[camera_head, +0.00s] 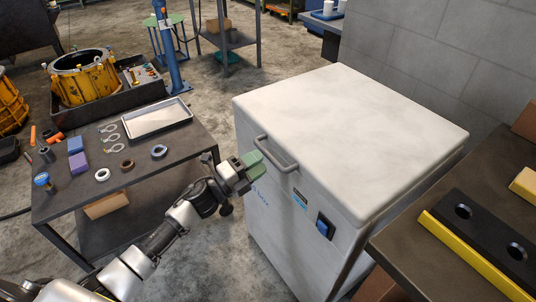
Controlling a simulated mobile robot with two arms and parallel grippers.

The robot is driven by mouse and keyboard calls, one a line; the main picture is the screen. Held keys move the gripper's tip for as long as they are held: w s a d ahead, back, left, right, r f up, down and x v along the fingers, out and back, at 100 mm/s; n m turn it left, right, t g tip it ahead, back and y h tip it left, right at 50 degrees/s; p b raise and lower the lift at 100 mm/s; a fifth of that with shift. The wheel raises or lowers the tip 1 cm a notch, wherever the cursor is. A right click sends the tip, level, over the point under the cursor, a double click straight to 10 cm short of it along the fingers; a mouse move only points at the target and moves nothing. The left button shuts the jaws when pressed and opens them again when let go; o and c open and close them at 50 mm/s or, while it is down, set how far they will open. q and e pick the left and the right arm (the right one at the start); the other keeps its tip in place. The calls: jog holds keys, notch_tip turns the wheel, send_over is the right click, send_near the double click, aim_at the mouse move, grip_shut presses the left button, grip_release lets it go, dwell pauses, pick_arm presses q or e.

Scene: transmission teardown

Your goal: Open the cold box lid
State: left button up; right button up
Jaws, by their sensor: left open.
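The cold box (300,205) is a white chest standing right of centre. Its lid (345,125) lies flat on top and looks closed. A grey bar handle (276,155) sticks out at the lid's front left edge. A blue switch (325,227) is on the front face. My left gripper (256,163), with green fingers, is at the left end of the handle, close to it. Whether the fingers touch the bar or are around it, I cannot tell. My right gripper is out of view.
A dark table (75,190) on the left holds a white tray (157,118), rings and small blocks. A yellow housing (84,77) stands behind it. A dark bench (430,257) with a black and yellow bar is close to the box's right side. A grey wall (440,60) rises behind the box.

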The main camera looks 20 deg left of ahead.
aim_at(269, 153)
pick_arm(q)
jog(key=shift+x, duration=2.15)
jog(key=shift+c, duration=0.5)
grip_shut()
